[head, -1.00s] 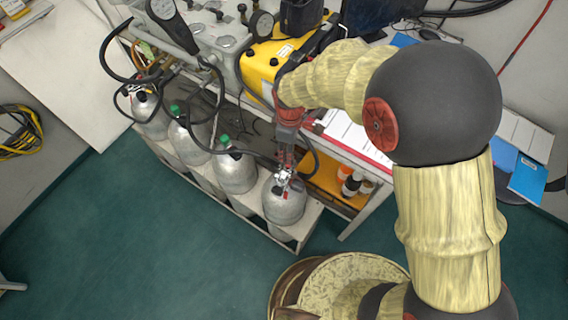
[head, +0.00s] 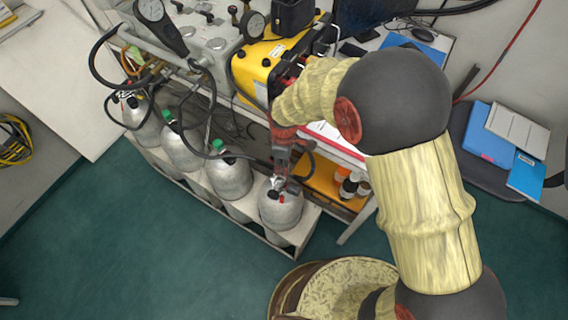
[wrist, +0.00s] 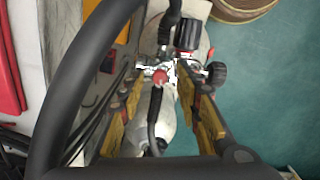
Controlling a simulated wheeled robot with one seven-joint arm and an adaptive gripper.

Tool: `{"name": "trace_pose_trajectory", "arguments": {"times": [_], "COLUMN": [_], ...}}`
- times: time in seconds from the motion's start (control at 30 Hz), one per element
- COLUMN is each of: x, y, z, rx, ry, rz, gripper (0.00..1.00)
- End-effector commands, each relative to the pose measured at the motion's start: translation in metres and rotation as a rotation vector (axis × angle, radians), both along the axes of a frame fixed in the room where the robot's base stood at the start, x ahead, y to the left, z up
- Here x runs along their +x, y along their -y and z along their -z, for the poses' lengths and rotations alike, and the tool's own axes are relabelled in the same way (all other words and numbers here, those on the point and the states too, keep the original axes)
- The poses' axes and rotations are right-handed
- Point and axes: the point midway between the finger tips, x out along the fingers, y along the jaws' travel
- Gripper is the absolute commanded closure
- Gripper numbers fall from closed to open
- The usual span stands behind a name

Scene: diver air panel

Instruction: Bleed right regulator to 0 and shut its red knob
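The rightmost grey cylinder (head: 283,211) stands at the end of the rack, with a metal valve and regulator fitting on top. In the wrist view the fitting (wrist: 172,68) carries a small red knob (wrist: 160,77) and black knobs (wrist: 187,36) and (wrist: 216,73). My gripper (head: 279,181) is right above this cylinder and partly hides the fitting in the head view. In the wrist view my gripper (wrist: 162,92) is open, its yellow-padded fingers apart on either side of the red knob and a black hose. I cannot tell whether either finger touches the fitting. No gauge reading is legible.
Several more cylinders (head: 230,178) stand left in the rack. Black hoses (head: 150,85) run between them and the gauge panel (head: 205,42). A thick black hose (wrist: 65,90) crosses the wrist view. A yellow case (head: 262,68) sits behind.

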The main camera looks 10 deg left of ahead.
Motion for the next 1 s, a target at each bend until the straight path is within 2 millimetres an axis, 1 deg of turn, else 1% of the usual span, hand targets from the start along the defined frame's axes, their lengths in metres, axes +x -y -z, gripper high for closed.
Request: {"name": "trace_pose_trajectory", "arguments": {"times": [0.07, 0.67, 1.0], "x": [0.0000, -0.0002, -0.0004], "y": [0.0000, 0.0002, 0.0002], "z": [-0.0003, -0.0003, -0.0004], "rx": [0.000, 0.000, -0.001], "ry": [0.000, -0.001, -0.001], "rz": [0.000, 0.000, 0.005], "gripper": [0.66, 1.00, 1.00]}}
